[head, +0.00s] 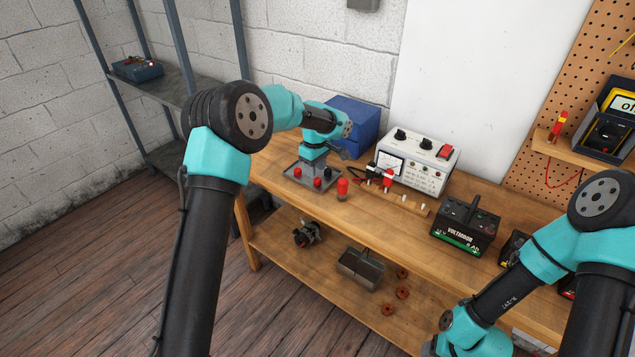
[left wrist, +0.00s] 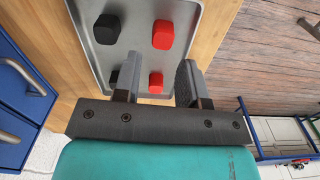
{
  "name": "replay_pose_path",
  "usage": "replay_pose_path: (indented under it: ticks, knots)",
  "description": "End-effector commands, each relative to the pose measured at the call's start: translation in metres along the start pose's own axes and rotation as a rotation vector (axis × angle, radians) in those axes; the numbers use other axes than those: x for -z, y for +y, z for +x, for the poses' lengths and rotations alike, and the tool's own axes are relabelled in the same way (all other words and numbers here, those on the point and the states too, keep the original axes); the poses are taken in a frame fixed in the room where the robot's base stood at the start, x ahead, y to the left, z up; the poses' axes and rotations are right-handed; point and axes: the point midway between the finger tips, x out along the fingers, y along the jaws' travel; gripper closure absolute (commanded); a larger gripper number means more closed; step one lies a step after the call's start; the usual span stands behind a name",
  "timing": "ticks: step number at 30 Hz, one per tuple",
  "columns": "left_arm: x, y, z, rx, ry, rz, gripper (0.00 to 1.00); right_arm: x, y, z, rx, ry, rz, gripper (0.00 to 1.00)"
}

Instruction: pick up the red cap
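Two red caps and at least one black cap sit on a grey metal tray (left wrist: 133,50). In the left wrist view one red cap (left wrist: 155,82) shows between the fingers of my left gripper (left wrist: 157,80). The other red cap (left wrist: 162,34) is farther out, beside a black cap (left wrist: 107,28). My left gripper is open, with a gap on both sides of the nearer red cap. In the head view it hangs over the tray (head: 333,184) at the left end of the bench, with red caps (head: 298,173) showing around it. My right gripper is out of view.
A red cylinder (head: 342,187) stands just beside the tray. A blue box (head: 355,120) is behind it. A power supply (head: 418,160), a wooden strip with pegs (head: 405,201) and a battery (head: 465,227) stand to the right on the workbench.

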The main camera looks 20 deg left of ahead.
Motion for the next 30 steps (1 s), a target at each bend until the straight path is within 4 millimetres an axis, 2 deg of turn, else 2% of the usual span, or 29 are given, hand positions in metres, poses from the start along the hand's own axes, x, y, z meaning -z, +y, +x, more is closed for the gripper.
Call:
replay_pose_path:
  ticks: [3, 8, 23, 30]
  knots:
    - [-0.001, -0.002, 0.018, 0.002, -0.001, 0.000, 0.62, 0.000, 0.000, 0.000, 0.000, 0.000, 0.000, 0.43]
    - [0.000, -0.001, 0.034, 0.001, 0.000, 0.001, 0.62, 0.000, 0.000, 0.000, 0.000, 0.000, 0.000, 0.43]
    - [0.000, -0.001, 0.036, 0.000, 0.000, 0.000, 0.62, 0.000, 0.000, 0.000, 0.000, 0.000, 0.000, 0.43]
    - [0.000, -0.001, 0.036, 0.000, 0.000, 0.000, 0.83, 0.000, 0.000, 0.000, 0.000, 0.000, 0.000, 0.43]
